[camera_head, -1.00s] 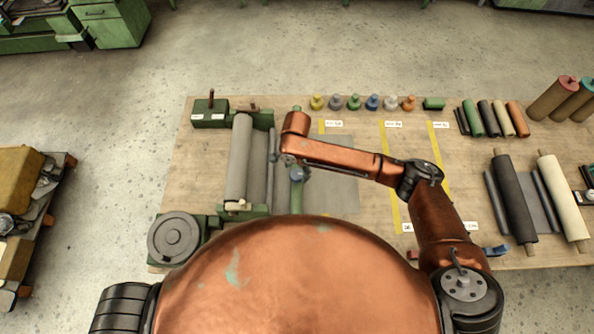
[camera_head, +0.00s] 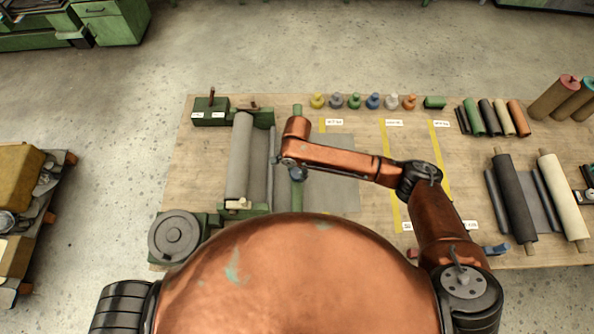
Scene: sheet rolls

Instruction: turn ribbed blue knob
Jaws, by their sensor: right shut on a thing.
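My right arm reaches in from the right, and its right gripper (camera_head: 290,163) is over the green bar (camera_head: 297,195) beside the roller machine. A small round dark-blue piece, which looks like the ribbed blue knob (camera_head: 297,175), sits right at the gripper. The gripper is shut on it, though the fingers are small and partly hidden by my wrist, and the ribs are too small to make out. My left gripper is not in view.
The machine's grey roll (camera_head: 238,160) lies left of the gripper. A grey sheet (camera_head: 335,185) lies right of it. Several coloured small knobs, one blue (camera_head: 373,101), line the table's back. Dark and cream rolls (camera_head: 515,200) lie at the right. Bare wooden table (camera_head: 372,150) shows between them.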

